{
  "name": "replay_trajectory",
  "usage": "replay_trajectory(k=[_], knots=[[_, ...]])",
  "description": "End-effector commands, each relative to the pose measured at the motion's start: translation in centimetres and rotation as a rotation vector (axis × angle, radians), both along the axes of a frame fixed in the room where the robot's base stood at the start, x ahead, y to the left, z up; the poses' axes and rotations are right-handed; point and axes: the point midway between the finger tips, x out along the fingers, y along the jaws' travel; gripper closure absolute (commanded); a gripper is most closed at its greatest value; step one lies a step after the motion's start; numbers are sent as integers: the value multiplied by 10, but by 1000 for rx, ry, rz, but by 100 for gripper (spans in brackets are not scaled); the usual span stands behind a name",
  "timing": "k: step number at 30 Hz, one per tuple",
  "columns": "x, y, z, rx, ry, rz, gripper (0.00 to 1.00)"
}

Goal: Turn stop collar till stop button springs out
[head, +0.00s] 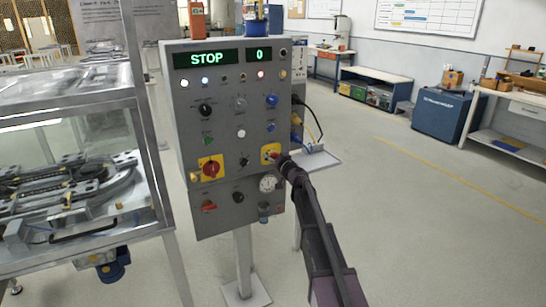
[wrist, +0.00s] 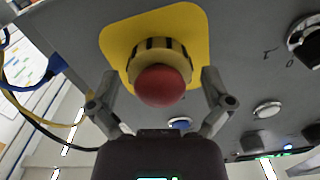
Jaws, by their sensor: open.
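The stop button (wrist: 160,86) is a red mushroom head in the wrist view. Behind it is the pale yellow stop collar (wrist: 177,50) with dark marks, on a yellow square plate (wrist: 112,38). My gripper (wrist: 159,80) is open, one finger on each side of the button and collar, with visible gaps. In the head view my gripper (head: 282,161) is at the lower right of the grey control panel (head: 222,130), covering part of the yellow plate (head: 266,149). Whether the button is pressed in is hard to tell. The panel display (head: 207,58) reads STOP.
A red switch on another yellow plate (head: 210,167) sits left on the panel. Other knobs and a gauge (head: 268,183) are close by. Cables (head: 312,125) hang at the panel's right side. A glazed machine (head: 80,160) stands left. Floor to the right is clear.

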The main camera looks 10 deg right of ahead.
Motion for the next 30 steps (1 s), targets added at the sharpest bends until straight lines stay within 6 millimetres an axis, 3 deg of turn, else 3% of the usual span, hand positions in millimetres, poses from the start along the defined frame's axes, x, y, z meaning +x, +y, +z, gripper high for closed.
replay_trajectory(k=[11,18,19,30], knots=[[3,1,0,0,0,0,0],[3,1,0,0,0,1,68],[3,1,0,0,0,1,73],[3,2,0,30,9,1,73]])
